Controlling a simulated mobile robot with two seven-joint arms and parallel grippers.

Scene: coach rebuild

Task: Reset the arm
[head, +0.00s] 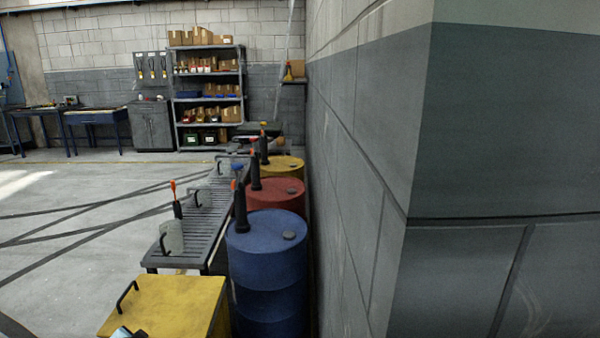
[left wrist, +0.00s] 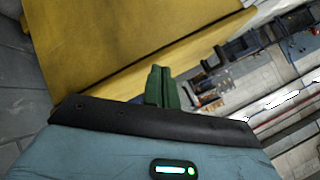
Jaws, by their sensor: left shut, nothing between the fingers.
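My left gripper (left wrist: 162,88) shows in the left wrist view as two green fingers pressed together, with nothing between them. It is beside a yellow box-like surface (left wrist: 120,45), which fills the upper left of that view. In the head view a yellow cabinet or box (head: 165,300) with a black handle stands at the bottom. A small dark and pale part at its lower edge looks like my own arm, but the gripper fingers do not show there. My right gripper is in neither view.
Blue (head: 268,255), red (head: 275,193) and yellow (head: 285,164) drums stand in a row along a grey block wall (head: 350,170). A slatted bench (head: 205,210) runs beside them. Shelves (head: 208,95) with boxes stand at the back. The floor (head: 60,220) at left is open.

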